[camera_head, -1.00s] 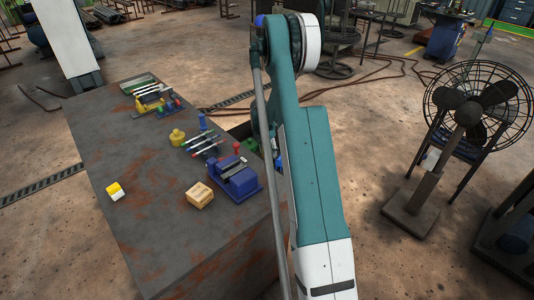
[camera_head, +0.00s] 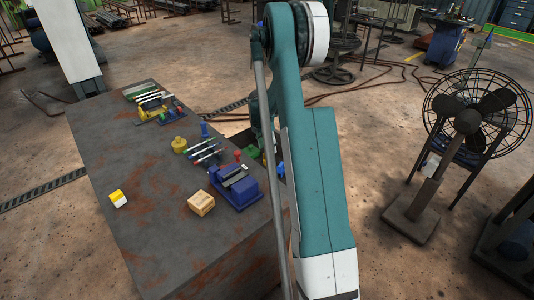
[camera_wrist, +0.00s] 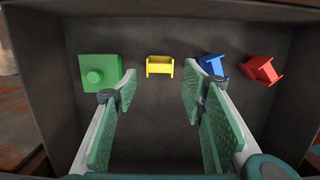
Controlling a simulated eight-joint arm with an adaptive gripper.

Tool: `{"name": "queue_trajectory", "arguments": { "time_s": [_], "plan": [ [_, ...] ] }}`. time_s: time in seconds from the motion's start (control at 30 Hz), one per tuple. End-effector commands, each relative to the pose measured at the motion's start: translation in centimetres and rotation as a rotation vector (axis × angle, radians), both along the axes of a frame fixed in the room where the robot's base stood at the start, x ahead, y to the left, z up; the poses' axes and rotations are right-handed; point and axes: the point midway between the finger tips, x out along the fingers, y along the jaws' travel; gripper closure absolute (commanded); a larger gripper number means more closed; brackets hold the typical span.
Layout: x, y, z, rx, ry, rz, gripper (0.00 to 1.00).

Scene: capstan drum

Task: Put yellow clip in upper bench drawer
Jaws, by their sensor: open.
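A small yellow clip (camera_wrist: 159,70) lies on the floor of a dark, open, box-like drawer (camera_wrist: 155,27) in the wrist view. My gripper (camera_wrist: 160,92) is open and empty, its green-padded fingers spread wide and reaching into the drawer. The clip shows beyond the fingertips, between them in the picture and apart from both. In the camera_head view my arm hides my gripper and most of the drawer beside the bench. I cannot tell from these views whether it is the upper drawer.
In the drawer, a green block with a knob (camera_wrist: 100,72) is left of the clip; a blue clip (camera_wrist: 213,66) and a red clip (camera_wrist: 262,69) are right. The bench (camera_head: 150,230) holds a blue vise (camera_head: 236,186), a wooden block (camera_head: 201,203) and a yellow-white block (camera_head: 118,199).

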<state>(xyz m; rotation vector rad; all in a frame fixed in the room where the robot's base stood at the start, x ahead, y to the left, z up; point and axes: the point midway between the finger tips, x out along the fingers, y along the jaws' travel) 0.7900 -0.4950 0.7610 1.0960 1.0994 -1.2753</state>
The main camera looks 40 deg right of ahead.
Motion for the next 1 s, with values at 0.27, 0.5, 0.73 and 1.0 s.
{"name": "queue_trajectory", "arguments": {
  "time_s": [0.27,0.5,0.73,1.0],
  "plan": [
    [0.0,0.5,3.0,0.0,0.0,0.0,0.58],
    [0.0,0.5,3.5,0.0,0.0,0.0,0.58],
    [0.0,0.5,3.5,0.0,0.0,0.0,0.58],
    [0.0,0.6,3.5,0.0,0.0,0.0,0.58]
  ]
}}
